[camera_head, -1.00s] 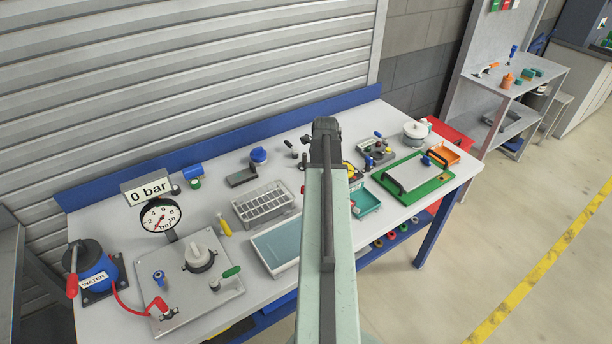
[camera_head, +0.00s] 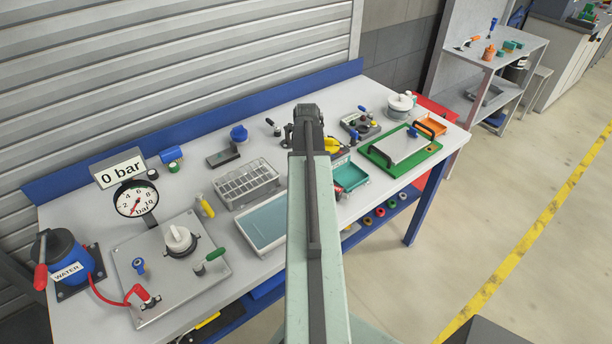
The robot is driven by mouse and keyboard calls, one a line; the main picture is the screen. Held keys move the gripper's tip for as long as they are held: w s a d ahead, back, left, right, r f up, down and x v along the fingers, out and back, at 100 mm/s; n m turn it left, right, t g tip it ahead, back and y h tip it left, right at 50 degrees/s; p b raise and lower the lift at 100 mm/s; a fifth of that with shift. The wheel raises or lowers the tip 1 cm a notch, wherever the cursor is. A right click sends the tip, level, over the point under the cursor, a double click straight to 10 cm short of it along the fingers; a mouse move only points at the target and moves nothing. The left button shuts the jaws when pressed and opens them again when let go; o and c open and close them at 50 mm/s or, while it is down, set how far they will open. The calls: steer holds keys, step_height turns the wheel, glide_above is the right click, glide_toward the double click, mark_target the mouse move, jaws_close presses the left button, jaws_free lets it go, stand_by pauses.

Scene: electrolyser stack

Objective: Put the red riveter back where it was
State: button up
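I cannot make out a red riveter in this view. My arm (camera_head: 312,220) reaches out over the workbench (camera_head: 110,215) and blocks the middle of it. Its dark far end (camera_head: 308,125) is above the rear half of the bench. My gripper is hidden beyond that end, so I cannot see its fingers or anything in them. Just right of the arm, a yellow object (camera_head: 331,146) shows partly. A teal tray (camera_head: 350,176) beside it holds small parts, with some red at its left edge.
A water pump (camera_head: 68,262), a pressure gauge (camera_head: 135,199) reading near zero and a plate with valves stand at the left. A grey rack (camera_head: 245,184) and a shallow tray (camera_head: 265,222) lie left of my arm. A green board (camera_head: 402,152) lies right. Floor is open at right.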

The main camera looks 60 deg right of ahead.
steer(key=shift+f+b, duration=0.45)
steer(key=shift+f, duration=0.05)
stand_by(0.3)
steer(key=o, duration=1)
steer(key=shift+o, duration=0.2)
steer(key=shift+r, duration=0.1)
step_height(320, 180, up, 8)
steer(key=p, duration=0.8)
